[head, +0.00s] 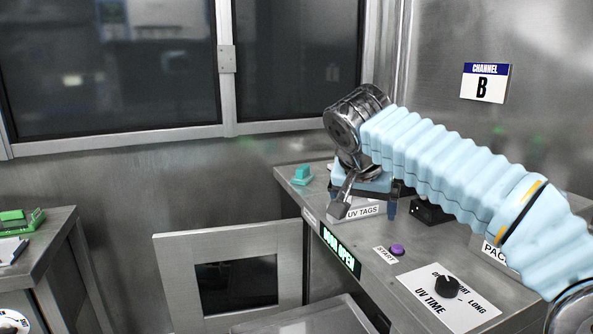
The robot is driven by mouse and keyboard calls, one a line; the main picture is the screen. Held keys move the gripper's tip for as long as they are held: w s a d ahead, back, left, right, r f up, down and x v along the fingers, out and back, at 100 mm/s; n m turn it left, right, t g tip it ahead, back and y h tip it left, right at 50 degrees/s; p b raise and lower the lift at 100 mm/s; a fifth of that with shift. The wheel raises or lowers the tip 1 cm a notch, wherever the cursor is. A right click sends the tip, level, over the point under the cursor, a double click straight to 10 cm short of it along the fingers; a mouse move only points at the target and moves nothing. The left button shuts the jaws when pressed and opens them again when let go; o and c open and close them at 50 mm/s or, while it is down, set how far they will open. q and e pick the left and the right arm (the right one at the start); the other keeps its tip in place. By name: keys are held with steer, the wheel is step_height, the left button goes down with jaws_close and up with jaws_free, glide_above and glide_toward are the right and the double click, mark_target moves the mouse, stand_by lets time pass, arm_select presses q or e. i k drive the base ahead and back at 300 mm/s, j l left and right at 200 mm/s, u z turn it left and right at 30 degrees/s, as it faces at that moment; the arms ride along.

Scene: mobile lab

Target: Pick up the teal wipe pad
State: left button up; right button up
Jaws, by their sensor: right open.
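A small teal block-like piece with a raised grip, which looks like the teal wipe pad (302,175), lies at the far left corner of the metal counter. My right gripper (341,203) points down over the counter, to the right of the teal piece and apart from it. It is open and seems to hold nothing. Its fingers are in front of the blue holder labelled UV TAGS (374,184) and partly cover it; I cannot tell whether they touch it. My left gripper is not in view.
The metal counter (408,243) also carries a purple START button (397,250), a black UV TIME knob (446,287) and a black box (430,211). An open door with a window (235,236) stands below left. A side bench (58,232) holds a green item (22,219).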

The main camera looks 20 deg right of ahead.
mark_target(303, 177)
steer(key=i, duration=1.45)
